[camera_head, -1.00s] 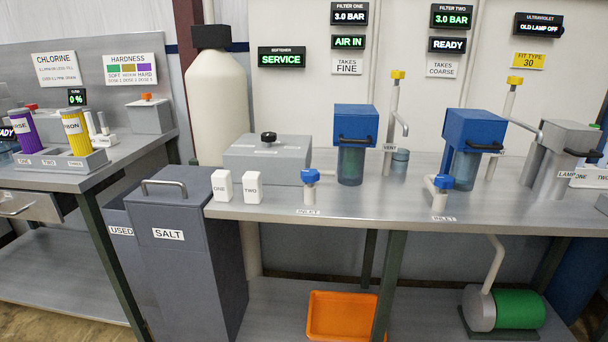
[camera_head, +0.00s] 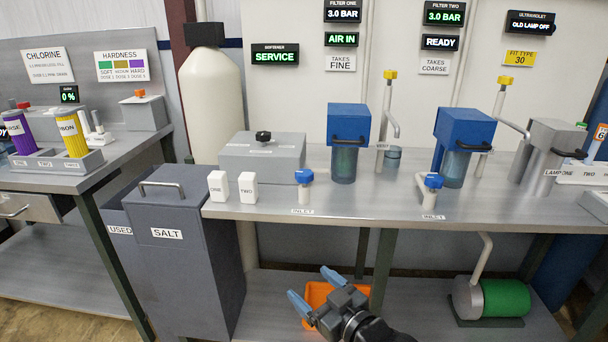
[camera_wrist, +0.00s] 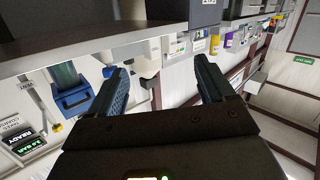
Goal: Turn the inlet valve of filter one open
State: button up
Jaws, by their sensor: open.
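The inlet valve of filter one (camera_head: 304,178) is a short white post with a blue handle, standing near the bench's front edge above an INLET label. Filter one (camera_head: 349,122) is a blue-topped housing with a clear bowl, behind and right of that valve. A similar inlet valve (camera_head: 432,182) stands to the right, in front of filter two (camera_head: 463,140). My gripper (camera_head: 310,284) is open and empty, low in front of the bench and below the valve in the picture. In the wrist view its two fingers (camera_wrist: 159,70) are apart with nothing held between them.
The bench's front edge (camera_head: 380,220) lies between my gripper and the valves. White blocks ONE (camera_head: 218,187) and TWO (camera_head: 247,188) stand left of the valve. The salt bin (camera_head: 165,250) stands at left. An orange tray (camera_head: 318,292) lies on the lower shelf behind my gripper.

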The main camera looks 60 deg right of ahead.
jog(key=w+d+r+m+h+p, duration=0.1)
jog(key=w+d+r, duration=0.15)
jog(key=d, duration=0.35)
jog(key=w+d+r+m+h+p, duration=0.1)
jog(key=w+d+r+h, duration=0.1)
jog(key=w+d, duration=0.25)
jog(key=m+g+h, duration=0.1)
jog(key=m, duration=0.1)
send_near(308, 181)
jog(key=x, duration=0.5)
jog(key=shift+w+a+r+p, duration=0.1)
jog(key=shift+p, duration=0.3)
jog(key=shift+h, duration=0.3)
jog(key=shift+b+x, duration=0.4)
jog(key=shift+x, duration=3.5)
jog(key=c, duration=1)
jog(key=shift+o, duration=0.2)
jog(key=shift+f+b, duration=0.25)
jog(key=shift+b, duration=0.25)
